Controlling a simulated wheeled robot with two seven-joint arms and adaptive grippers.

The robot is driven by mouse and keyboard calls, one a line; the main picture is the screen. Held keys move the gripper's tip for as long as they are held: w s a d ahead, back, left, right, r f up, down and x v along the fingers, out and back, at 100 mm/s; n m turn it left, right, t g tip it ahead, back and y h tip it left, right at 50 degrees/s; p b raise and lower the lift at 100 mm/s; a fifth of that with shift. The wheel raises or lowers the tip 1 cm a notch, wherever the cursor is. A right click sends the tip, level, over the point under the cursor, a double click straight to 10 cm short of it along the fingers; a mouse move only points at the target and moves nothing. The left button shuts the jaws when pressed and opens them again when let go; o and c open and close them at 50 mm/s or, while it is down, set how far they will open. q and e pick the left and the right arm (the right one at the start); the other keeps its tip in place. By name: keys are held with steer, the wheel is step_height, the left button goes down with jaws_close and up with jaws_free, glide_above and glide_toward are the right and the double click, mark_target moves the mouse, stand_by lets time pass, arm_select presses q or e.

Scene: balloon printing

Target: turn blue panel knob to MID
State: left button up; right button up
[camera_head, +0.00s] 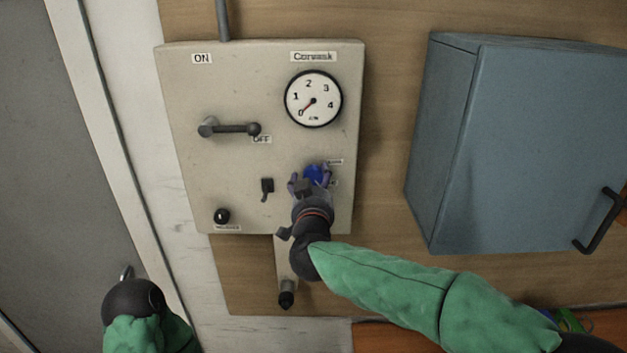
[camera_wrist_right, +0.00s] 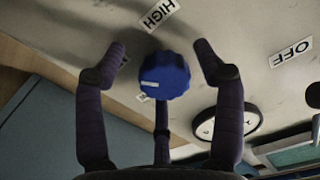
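The blue knob (camera_head: 313,174) is on the lower right of the beige panel (camera_head: 270,160), partly covered by my right gripper. In the right wrist view the blue knob (camera_wrist_right: 164,76) shows a small pale mark on its face, and a HIGH label (camera_wrist_right: 158,14) lies above it. My right gripper (camera_head: 311,183) is at the knob. In the wrist view its fingers (camera_wrist_right: 160,62) stand apart on both sides of the knob, with visible gaps, and do not touch it.
The panel also carries a gauge (camera_head: 313,98) with its needle near 0, a lever (camera_head: 230,129) near OFF, a small switch (camera_head: 267,187) and a black knob (camera_head: 222,216). A blue-grey cabinet (camera_head: 530,150) hangs to the right. Bare wooden wall lies between.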

steer(key=shift+s+r, duration=0.1)
steer(key=shift+r, duration=0.1)
steer(key=shift+s, duration=0.2)
steer(key=s, duration=1.1)
steer(key=shift+s, duration=0.25)
steer(key=shift+w+d, duration=0.1)
